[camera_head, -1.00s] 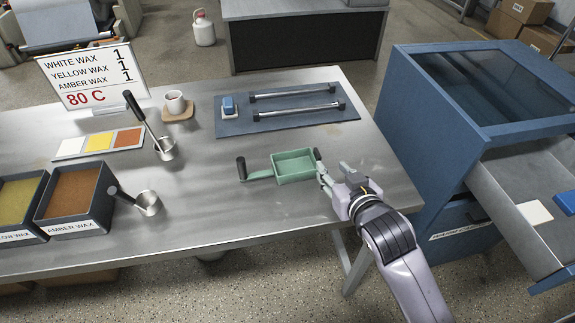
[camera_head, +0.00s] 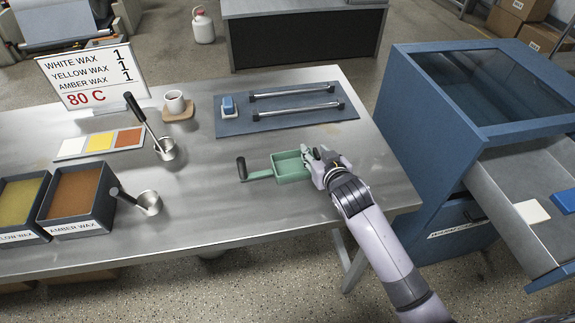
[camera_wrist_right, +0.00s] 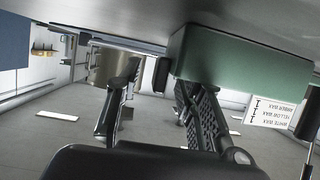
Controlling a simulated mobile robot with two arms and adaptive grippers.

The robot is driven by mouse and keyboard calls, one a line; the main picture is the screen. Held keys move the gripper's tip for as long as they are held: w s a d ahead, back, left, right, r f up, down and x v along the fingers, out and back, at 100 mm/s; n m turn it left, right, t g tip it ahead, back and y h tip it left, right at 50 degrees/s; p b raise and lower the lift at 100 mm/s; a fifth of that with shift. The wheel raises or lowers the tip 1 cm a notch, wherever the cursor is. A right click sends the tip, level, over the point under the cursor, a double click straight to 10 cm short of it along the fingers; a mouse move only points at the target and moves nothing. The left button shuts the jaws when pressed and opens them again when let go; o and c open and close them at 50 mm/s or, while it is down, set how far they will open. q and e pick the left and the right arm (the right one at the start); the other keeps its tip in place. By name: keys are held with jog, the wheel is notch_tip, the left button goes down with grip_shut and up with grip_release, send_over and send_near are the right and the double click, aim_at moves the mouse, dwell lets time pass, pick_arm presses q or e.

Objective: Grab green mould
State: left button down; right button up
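The green mould (camera_head: 288,168) is a shallow rectangular tray on the metal table, with a dark-tipped handle (camera_head: 241,168) sticking out on its left. In the head view my right gripper (camera_head: 309,154) is at the mould's right end and hides the handle there. In the right wrist view, which looks upside down, the mould (camera_wrist_right: 240,75) is close. Its dark right handle (camera_wrist_right: 162,74) lies between the two fingers of my right gripper (camera_wrist_right: 157,85), which stand apart with gaps beside it. My left gripper is not in view.
The table (camera_head: 215,212) is clear around the mould. A blue-grey board (camera_head: 295,121) with two metal rods lies behind it. Two metal ladles, a cup (camera_head: 174,103) and wax boxes (camera_head: 75,197) stand left. A blue cabinet (camera_head: 425,120) with an open drawer (camera_head: 505,190) stands right.

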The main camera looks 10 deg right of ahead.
jog(key=shift+c, duration=0.4)
grip_shut()
jog(key=shift+r, duration=0.1)
